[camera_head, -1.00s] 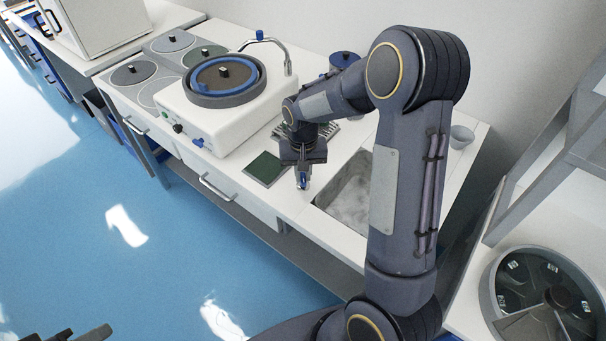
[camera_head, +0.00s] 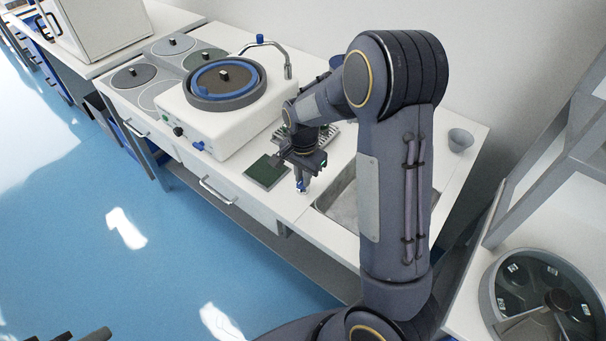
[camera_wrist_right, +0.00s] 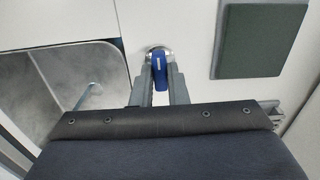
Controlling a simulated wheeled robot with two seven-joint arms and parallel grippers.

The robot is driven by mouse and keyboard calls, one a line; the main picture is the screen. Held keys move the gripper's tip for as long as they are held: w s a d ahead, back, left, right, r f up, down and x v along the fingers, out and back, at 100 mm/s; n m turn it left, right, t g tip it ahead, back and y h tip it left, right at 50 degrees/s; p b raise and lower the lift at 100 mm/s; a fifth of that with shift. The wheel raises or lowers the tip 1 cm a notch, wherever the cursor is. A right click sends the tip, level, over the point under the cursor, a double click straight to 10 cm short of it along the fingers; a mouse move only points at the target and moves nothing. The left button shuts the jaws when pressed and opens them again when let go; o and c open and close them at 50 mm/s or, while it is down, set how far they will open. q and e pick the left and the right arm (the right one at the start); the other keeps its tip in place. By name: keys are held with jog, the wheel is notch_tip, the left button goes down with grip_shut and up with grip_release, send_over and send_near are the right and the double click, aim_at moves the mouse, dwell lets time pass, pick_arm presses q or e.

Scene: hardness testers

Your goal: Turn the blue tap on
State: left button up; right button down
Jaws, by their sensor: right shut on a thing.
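The blue tap (camera_wrist_right: 160,68) stands on the white counter beside the sink (camera_wrist_right: 85,70), its blue handle between my right gripper's fingers in the right wrist view. My right gripper (camera_wrist_right: 159,78) is shut on this handle. In the head view the right gripper (camera_head: 302,182) points down at the counter between the dark green pad and the sink (camera_head: 343,205). The tap is small and mostly hidden by the fingers there. Dark finger-like parts of my left gripper (camera_head: 80,336) show at the bottom left edge, cut off by the frame.
A polishing machine (camera_head: 215,120) with a blue-ringed disc and a curved spout stands left of my right arm. A dark green pad (camera_head: 266,171) lies next to the gripper. A grey cup (camera_head: 460,140) stands at the back right. A round machine (camera_head: 545,290) sits at lower right.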

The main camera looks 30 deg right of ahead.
jog(key=shift+m, duration=0.3)
jog(key=c, duration=1.4)
grip_release()
jog(key=shift+c, duration=0.2)
notch_tip(320, 180, up, 7)
jog(key=shift+r, duration=0.4)
